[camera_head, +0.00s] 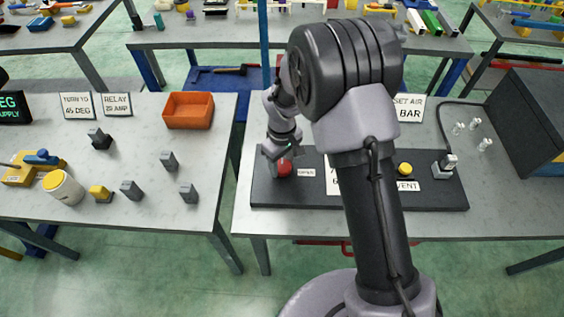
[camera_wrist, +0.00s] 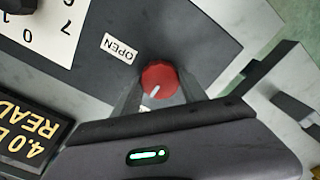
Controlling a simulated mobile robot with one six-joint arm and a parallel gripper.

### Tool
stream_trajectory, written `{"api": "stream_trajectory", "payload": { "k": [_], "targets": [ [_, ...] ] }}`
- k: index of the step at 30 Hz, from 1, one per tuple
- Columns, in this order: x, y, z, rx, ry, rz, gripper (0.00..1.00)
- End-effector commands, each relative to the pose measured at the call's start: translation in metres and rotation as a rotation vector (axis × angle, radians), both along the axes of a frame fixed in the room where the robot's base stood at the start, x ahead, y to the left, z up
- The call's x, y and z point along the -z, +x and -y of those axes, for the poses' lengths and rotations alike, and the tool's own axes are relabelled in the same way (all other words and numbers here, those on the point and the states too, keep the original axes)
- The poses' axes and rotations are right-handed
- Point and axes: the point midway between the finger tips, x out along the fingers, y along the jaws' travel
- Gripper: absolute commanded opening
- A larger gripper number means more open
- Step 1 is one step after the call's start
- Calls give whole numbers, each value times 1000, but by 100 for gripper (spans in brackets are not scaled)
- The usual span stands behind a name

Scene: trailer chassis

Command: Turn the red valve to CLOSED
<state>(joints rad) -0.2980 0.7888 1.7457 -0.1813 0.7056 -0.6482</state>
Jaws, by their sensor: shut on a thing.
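The red valve (camera_head: 284,169) is a round knob at the left end of the dark panel (camera_head: 262,196) in the head view. In the wrist view the red valve (camera_wrist: 159,79) has a white pointer line on its face, running toward the lower left. An OPEN label (camera_wrist: 119,47) lies beside it, up and to the left. No CLOSED label shows. My gripper (camera_head: 281,160) is over the valve from above, and in the wrist view my gripper (camera_wrist: 160,90) has its two fingers on either side of the knob, shut on it.
The panel also bears a yellow button (camera_head: 405,169) and a VENT label (camera_head: 407,186) to the right. My arm hides the panel's middle. An orange bin (camera_head: 189,110) and several small blocks stand on the left table. A dark box (camera_head: 520,115) stands at the right.

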Motion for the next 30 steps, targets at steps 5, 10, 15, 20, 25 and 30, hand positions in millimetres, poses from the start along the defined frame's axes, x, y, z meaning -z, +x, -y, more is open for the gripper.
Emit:
{"api": "stream_trajectory", "payload": {
  "k": [5,10,15,20,25,30],
  "targets": [
    [-1,1,0,-5,0,3,10],
    [-1,1,0,-5,0,3,10],
    [-1,1,0,-4,0,3,72],
    [0,0,0,-4,0,1,72],
    [-6,1,0,-4,0,3,72],
    [-47,1,-1,-4,1,6,72]
  ]
}}
